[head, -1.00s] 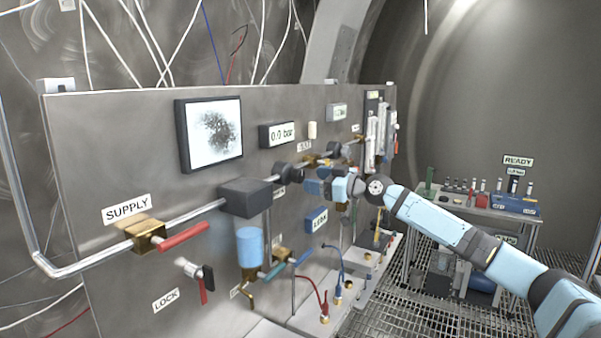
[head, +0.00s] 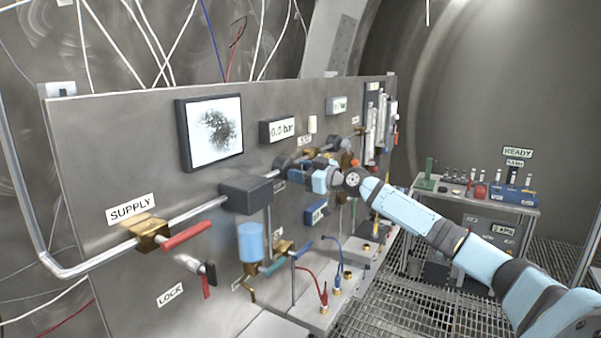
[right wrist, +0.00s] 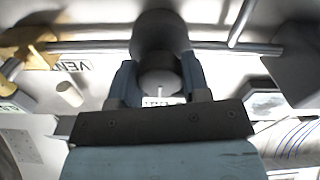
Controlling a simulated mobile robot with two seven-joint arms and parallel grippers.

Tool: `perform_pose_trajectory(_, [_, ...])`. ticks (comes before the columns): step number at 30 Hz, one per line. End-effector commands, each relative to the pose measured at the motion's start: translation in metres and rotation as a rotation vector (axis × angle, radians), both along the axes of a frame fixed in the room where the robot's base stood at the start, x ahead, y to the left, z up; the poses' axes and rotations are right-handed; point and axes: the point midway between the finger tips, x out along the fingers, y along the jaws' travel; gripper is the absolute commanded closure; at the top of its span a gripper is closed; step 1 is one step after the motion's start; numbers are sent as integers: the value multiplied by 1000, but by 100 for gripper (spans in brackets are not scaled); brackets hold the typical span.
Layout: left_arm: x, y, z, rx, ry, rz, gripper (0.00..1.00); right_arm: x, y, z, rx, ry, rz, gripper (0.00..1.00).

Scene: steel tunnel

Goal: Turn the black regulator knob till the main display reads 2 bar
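The main display (head: 279,130) on the steel panel reads 0.0 bar. The black regulator knob (right wrist: 160,72) shows in the right wrist view, with its round grey end facing the camera. In the head view the dark regulator (head: 283,163) is on the pipe below the display, partly covered by my gripper. My right gripper (head: 302,171) is at the knob; in the right wrist view its two fingers (right wrist: 160,80) stand one on each side of it. The fingers are apart, and any contact is hard to make out. My left gripper is not in view.
Small fittings crowd the panel on the right. A bench (head: 470,199) stands farther right.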

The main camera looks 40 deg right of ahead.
Motion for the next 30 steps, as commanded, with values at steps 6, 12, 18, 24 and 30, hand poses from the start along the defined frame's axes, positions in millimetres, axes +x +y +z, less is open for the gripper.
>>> perform_pose_trajectory(6, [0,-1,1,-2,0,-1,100,0,0,0,2,1,0,80])
perform_pose_trajectory(12, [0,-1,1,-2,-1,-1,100,0,0,0,37,11,0,80])
perform_pose_trajectory(18, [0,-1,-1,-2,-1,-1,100,0,0,0,142,40,-1,80])
perform_pose_trajectory(24, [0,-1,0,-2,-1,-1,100,0,0,0,307,88,0,80])
perform_pose_trajectory(30, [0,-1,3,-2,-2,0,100,0,0,1,490,141,0,80])
